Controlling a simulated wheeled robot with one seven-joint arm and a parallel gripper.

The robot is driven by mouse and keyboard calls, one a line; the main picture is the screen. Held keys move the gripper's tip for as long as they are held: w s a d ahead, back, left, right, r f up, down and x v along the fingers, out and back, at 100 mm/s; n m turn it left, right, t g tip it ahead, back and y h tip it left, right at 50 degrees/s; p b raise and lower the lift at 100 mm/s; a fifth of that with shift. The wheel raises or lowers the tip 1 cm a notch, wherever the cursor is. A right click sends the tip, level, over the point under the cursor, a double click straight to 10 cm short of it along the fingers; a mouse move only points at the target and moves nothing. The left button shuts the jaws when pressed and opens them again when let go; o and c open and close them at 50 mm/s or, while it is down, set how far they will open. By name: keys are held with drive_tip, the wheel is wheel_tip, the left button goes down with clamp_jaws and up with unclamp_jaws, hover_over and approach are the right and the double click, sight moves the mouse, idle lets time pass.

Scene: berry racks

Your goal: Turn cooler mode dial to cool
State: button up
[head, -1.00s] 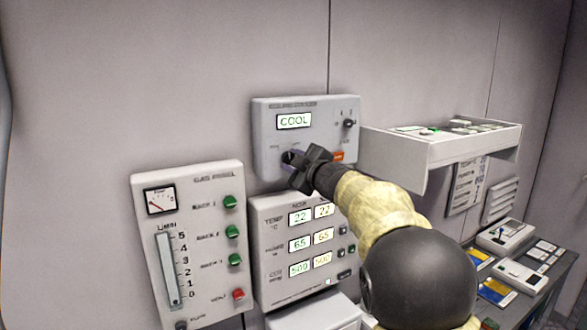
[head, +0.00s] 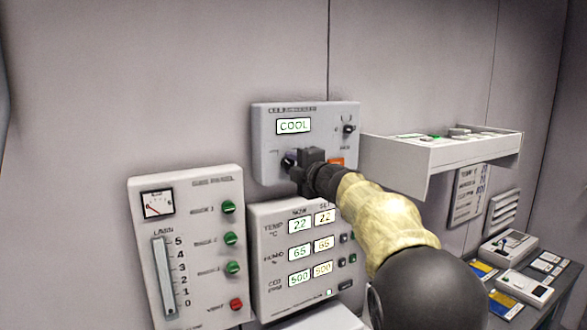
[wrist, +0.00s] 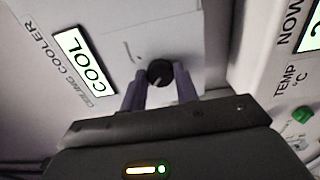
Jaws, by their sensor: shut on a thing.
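The cooler panel (head: 262,118) is a grey box on the wall with a lit display (head: 294,126) reading COOL. The same display (wrist: 85,62) shows in the wrist view, beside the lettering for the ceiling cooler. The mode dial (wrist: 159,72) is a small dark round knob with a pale pointer mark. My gripper (wrist: 160,88) is shut on the dial, one finger on each side of it. In the head view my gripper (head: 297,168) is against the lower left of the panel and hides most of the dial.
Another small knob (head: 349,127) and an orange button (head: 337,162) are on the same panel. A gas panel (head: 186,250) with green knobs is at lower left. A temperature and humidity panel (head: 262,235) is just below. A white shelf (head: 430,158) juts out at right.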

drive_tip(key=shift+f, duration=0.1)
drive_tip(key=o, duration=1)
drive_tip(key=shift+s, duration=0.1)
drive_tip(key=b+v, duration=0.5)
drive_tip(key=v, duration=1.2)
drive_tip(key=shift+s+d+b, duration=0.1)
drive_tip(key=shift+d+b, duration=0.1)
drive_tip(key=shift+b, duration=0.1)
